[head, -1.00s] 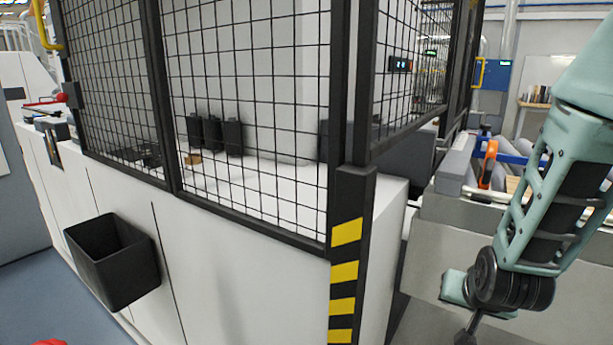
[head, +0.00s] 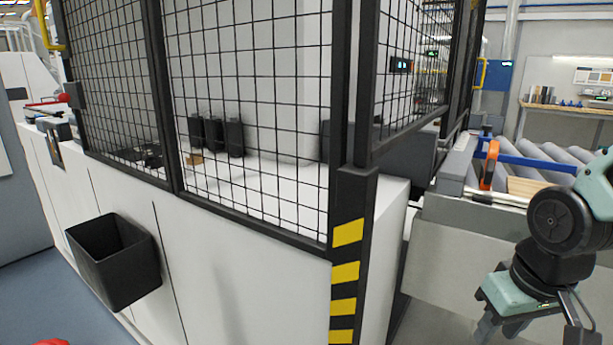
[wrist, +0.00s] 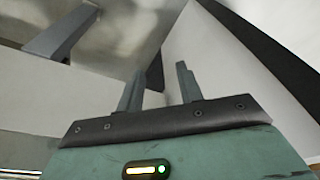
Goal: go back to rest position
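My gripper (head: 499,333) hangs at the lower right of the head view, pointing down beside the grey side of the roller conveyor. In the wrist view its two fingers (wrist: 158,85) stand apart with nothing between them, so it is open and empty. The fingertips lie close to the bottom edge of the head view. My arm folds in from the right edge of that view.
A white machine with a black mesh guard (head: 250,120) fills the left and middle. A striped post (head: 347,260) marks its corner. A black bin (head: 115,262) hangs on its front. The conveyor (head: 545,155) carries an orange-and-blue clamp (head: 489,165) and a wooden piece (head: 525,187).

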